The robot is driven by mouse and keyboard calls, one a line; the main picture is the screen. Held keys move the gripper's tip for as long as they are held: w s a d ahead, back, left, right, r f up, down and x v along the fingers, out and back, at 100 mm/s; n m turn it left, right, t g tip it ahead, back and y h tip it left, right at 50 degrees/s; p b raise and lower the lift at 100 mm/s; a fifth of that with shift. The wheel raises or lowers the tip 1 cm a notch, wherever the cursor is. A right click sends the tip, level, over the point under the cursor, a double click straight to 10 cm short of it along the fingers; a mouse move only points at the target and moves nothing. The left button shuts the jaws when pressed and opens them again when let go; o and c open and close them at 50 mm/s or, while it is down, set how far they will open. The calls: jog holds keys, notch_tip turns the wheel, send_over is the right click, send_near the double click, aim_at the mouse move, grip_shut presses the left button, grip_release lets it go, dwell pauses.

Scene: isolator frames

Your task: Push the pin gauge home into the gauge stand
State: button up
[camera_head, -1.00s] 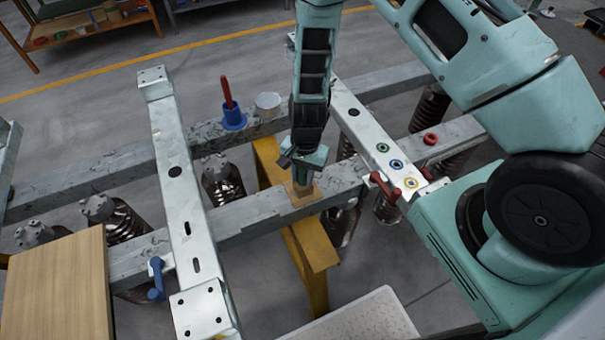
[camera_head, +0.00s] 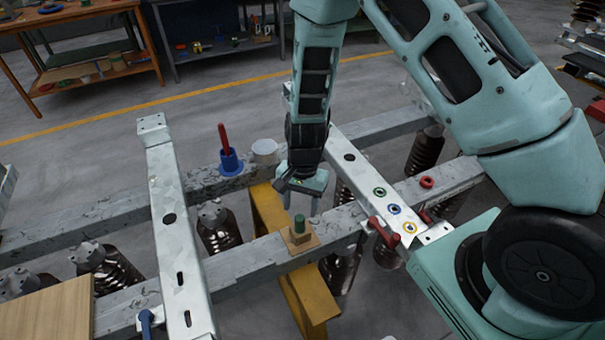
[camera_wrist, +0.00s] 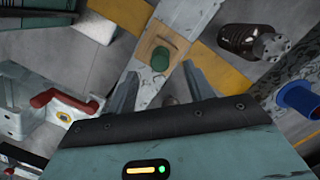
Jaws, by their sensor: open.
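A short green cylinder (camera_head: 299,223), which I take for the pin gauge, stands upright in a square wooden block (camera_head: 291,245), which I take for the gauge stand, on the front grey beam. Its top and part of its side show above the block; how deep it sits is hidden. In the wrist view the green cylinder (camera_wrist: 160,57) and block (camera_wrist: 148,42) lie just beyond my fingertips. My gripper (camera_head: 302,204) is open and empty, above and behind the cylinder, apart from it. Its spread fingers also show in the wrist view (camera_wrist: 162,86).
A blue holder (camera_head: 231,164) with a red pin (camera_head: 223,138) and a white cylinder (camera_head: 265,150) stand on the rear beam. A pale crossbar (camera_head: 172,225) runs to the left. A red-handled clamp (camera_head: 382,232) and coloured rings sit to the right.

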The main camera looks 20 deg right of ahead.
notch_tip(320, 180, up, 10)
jog(key=w+d, duration=0.1)
jog(key=shift+r+b, duration=0.2)
jog(key=shift+b, duration=0.1)
dwell(0.3)
jog(key=s+a+r+n, duration=0.4)
jog(key=s+r+n, duration=0.3)
jog(key=s, duration=0.3)
jog(key=s+a+r+n+t, duration=0.1)
jog(key=s+a+r+n, duration=0.2)
jog(key=s+r+n, duration=0.4)
jog(key=s+n, duration=0.2)
jog(key=s, duration=0.2)
jog(key=shift+s+a+r+n+h, duration=0.2)
jog(key=shift+s+a+n+h, duration=0.1)
jog(key=shift+a+n, duration=0.1)
